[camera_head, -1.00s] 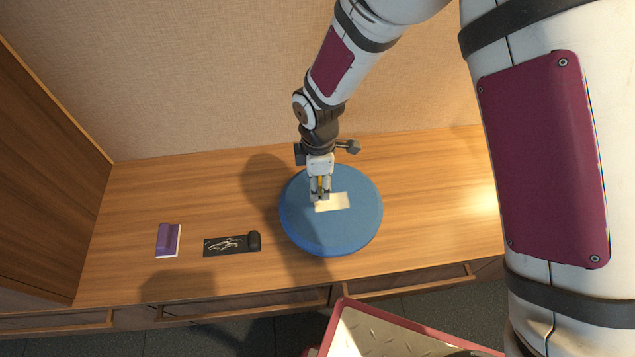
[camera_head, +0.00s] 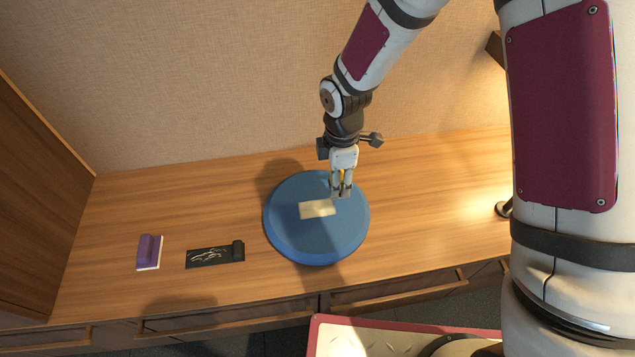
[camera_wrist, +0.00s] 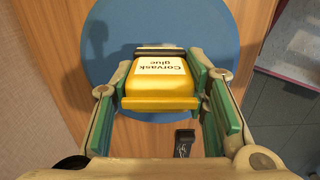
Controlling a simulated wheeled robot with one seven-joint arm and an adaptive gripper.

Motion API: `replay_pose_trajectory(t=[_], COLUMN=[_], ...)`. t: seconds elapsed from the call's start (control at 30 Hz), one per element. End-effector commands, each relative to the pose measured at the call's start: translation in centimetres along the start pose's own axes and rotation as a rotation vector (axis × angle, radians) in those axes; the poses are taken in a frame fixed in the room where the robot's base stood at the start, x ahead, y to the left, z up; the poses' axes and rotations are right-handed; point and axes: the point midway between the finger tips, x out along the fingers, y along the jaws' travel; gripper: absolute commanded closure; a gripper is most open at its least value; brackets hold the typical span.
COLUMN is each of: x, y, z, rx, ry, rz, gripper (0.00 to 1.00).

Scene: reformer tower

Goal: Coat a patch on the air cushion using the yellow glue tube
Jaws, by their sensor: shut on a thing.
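The round blue air cushion (camera_head: 290,238) lies on the wooden desk. A pale cream rectangular patch (camera_head: 317,209) shows on its top near the middle. My gripper (camera_head: 341,192) is above the right part of the cushion, just right of the patch. It is shut on the yellow glue tube (camera_wrist: 160,92), whose white label reads "Corvask glue" in the wrist view. The cushion also fills the middle of the wrist view (camera_wrist: 110,30). The tube's far end is hidden, and I cannot tell whether it touches the cushion.
A black mat with pale marks and a dark block (camera_head: 215,257) lies left of the cushion. A dark stand foot (camera_head: 503,209) is at the right. The desk between cushion and stand is clear.

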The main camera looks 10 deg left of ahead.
Motion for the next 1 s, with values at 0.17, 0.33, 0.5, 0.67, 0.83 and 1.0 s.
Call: replay_pose_trajectory(t=[0.17, 0.33, 0.5, 0.67, 0.83, 1.0], x=[0.6, 1.9, 3.4, 4.8, 6.4, 6.3], y=[0.0, 0.0, 0.0, 0.0, 0.0, 0.0], z=[0.1, 0.0, 0.1, 0.0, 0.0, -1.3], rx=[0.001, 0.000, 0.000, 0.000, 0.000, -0.003], ry=[0.000, 0.000, -0.001, 0.000, 0.000, 0.001], rz=[0.000, 0.000, 0.000, 0.001, 0.000, 0.002], gripper=[0.81, 0.81, 0.81, 0.81, 0.81, 0.81])
